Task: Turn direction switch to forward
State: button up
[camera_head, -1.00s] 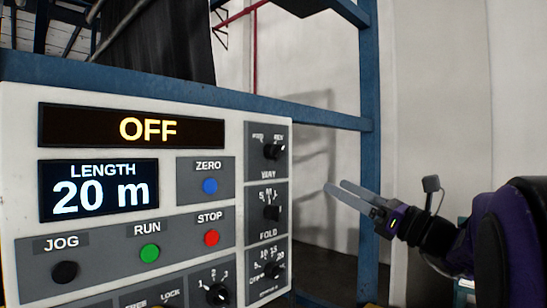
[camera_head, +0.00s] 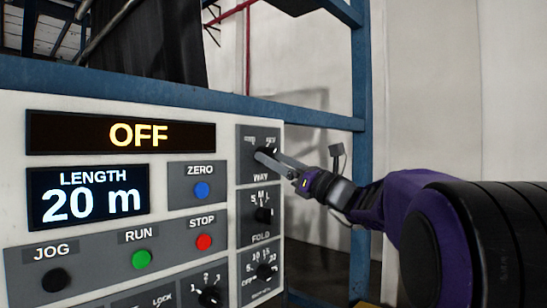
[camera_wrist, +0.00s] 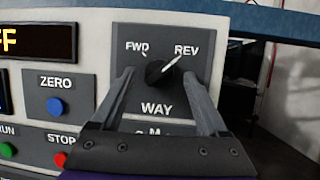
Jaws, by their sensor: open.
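The direction switch is a black knob (camera_wrist: 160,73) on a grey plate marked WAY, with FWD at its upper left and REV at its upper right. Its white pointer line is turned toward REV. In the head view the knob (camera_head: 267,152) is partly hidden behind my gripper (camera_head: 262,156). In the wrist view my gripper (camera_wrist: 157,80) is open, with one finger on each side of the knob. I cannot tell whether the fingers touch it.
The control panel (camera_head: 100,237) also carries a FOLD knob (camera_head: 263,215), a lower knob (camera_head: 264,271), a blue ZERO button (camera_head: 202,190), a red STOP button (camera_head: 204,242) and a green RUN button (camera_head: 141,259). The display (camera_head: 120,133) reads OFF. A blue frame bar (camera_head: 180,100) runs above.

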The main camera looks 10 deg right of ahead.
jog(key=shift+w+a+r, duration=0.1)
jog(key=shift+w+a, duration=0.1)
grip_shut()
dwell(0.4)
